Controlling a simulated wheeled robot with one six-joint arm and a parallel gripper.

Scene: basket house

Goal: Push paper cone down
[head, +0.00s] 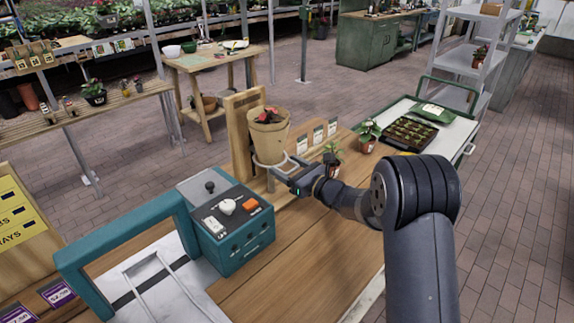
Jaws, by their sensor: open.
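The paper cone (268,143) is brown and upright, wide at the top, with dark and reddish contents showing at its mouth. It sits in a pale wire ring (258,163) in front of a wooden upright board (239,150). My gripper (284,172) is at the low right side of the cone, close to the ring. It is open, with nothing visible between its fingers. Whether a finger touches the cone or the ring cannot be told. The cone's lower tip is hidden behind the ring and my gripper.
A teal machine (240,250) with knobs and buttons stands at the front left of the wooden counter (300,260). Small potted plants (367,132), a dark seedling tray (409,133) and upright cards (317,137) stand behind my arm. The counter's front middle is bare.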

